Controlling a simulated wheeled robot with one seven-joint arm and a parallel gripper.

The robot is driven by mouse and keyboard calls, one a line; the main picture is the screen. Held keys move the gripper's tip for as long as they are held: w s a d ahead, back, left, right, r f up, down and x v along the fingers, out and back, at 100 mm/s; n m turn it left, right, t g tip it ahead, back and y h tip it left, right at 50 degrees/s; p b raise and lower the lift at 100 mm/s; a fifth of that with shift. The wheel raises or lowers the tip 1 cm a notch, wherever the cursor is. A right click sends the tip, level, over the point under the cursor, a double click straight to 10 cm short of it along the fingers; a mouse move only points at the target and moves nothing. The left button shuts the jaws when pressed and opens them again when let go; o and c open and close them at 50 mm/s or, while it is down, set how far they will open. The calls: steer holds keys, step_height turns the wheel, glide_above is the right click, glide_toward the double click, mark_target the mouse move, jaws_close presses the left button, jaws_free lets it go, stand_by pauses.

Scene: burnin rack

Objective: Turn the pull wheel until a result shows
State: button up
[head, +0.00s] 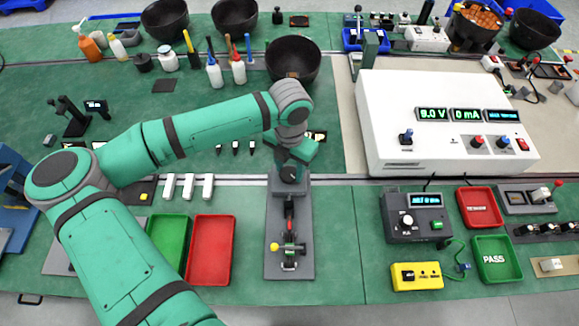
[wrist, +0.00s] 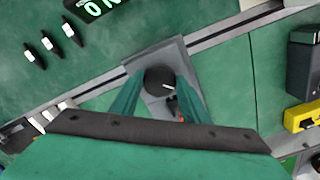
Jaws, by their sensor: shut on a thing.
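The pull wheel (wrist: 158,80) is a dark round knob with a white line mark, at the head of a grey pull fixture (head: 272,250). It also shows in the head view (head: 290,175), just under my gripper (head: 289,165). In the wrist view, the teal fingers of my gripper (wrist: 157,92) stand on both sides of the wheel, shut on it. The fixture's red and yellow clamp parts (head: 289,247) lie toward the front. A small dark display (head: 318,135) behind the fixture is mostly hidden by my arm; the wrist view shows part of its green digits (wrist: 97,8).
A green tray (head: 168,243) and a red tray (head: 211,250) lie left of the fixture. A white power supply (head: 440,110) stands to the right, with a grey tester (head: 416,216) and a yellow box (head: 417,276) in front. Bare green mat lies right of the fixture.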

mark_target(291, 172)
steer(key=m, duration=0.3)
steer(key=shift+d+m, duration=0.1)
steer(key=shift+m, duration=2.1)
steer(key=shift+s, duration=0.1)
steer(key=o, duration=1.1)
steer(key=shift+c, duration=0.2)
steer(key=shift+r, duration=0.15)
step_height(291, 172, up, 11)
steer(key=shift+f, duration=0.2)
